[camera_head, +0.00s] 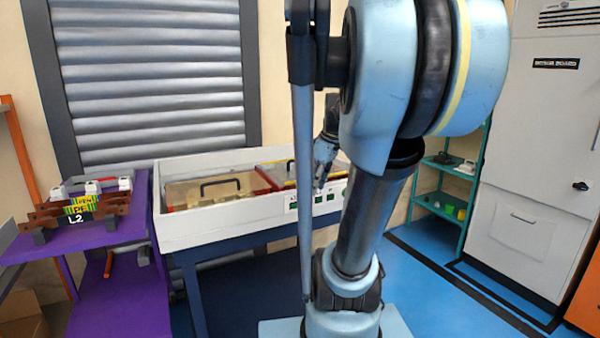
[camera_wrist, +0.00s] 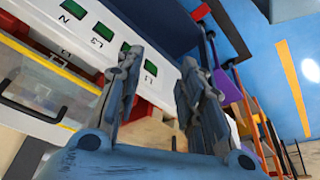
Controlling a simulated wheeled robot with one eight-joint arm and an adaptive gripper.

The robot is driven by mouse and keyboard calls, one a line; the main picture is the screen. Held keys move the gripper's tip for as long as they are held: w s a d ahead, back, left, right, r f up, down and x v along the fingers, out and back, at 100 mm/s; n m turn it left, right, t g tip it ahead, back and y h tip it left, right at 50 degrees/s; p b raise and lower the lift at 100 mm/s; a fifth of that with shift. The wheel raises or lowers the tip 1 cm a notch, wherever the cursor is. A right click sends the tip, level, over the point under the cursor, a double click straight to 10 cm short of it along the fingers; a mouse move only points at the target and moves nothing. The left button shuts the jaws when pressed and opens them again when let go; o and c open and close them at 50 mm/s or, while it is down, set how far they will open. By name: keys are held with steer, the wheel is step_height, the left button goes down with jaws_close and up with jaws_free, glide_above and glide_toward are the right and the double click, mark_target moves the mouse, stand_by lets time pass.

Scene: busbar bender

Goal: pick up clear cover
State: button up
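In the wrist view a clear panel with a black handle and yellow edge (camera_wrist: 35,85) shows at the left. My gripper (camera_head: 320,184) is over the right part of the housing's front. In the wrist view my gripper (camera_wrist: 160,72) has its fingers apart with nothing between them, away from the handle.
The white housing (camera_head: 225,228) has green windows labelled N, L3 and L1 on its front. A purple table (camera_head: 115,235) at the left bears brown bars and an L2 label. A green shelf (camera_head: 440,213) and grey cabinet (camera_head: 533,150) stand right. Blue floor there is clear.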

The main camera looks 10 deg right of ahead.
steer(key=w+d+r+n+t+y, duration=0.1)
steer(key=w+d+r+n, duration=0.25)
steer(key=w, duration=0.45)
steer(key=w+d+r+n+y, duration=0.1)
steer(key=w+d+r+n, duration=0.2)
steer(key=w+r+n, duration=0.3)
steer(key=w+d+r+n+t+y, duration=0.1)
steer(key=w+d+r+n, duration=0.2)
steer(key=w, duration=0.6)
glide_above(304, 169)
steer(key=f, duration=1.3)
steer(key=shift+w+a+f, duration=0.1)
steer(key=shift+w, duration=0.15)
steer(key=shift+c, duration=0.2)
jaws_close()
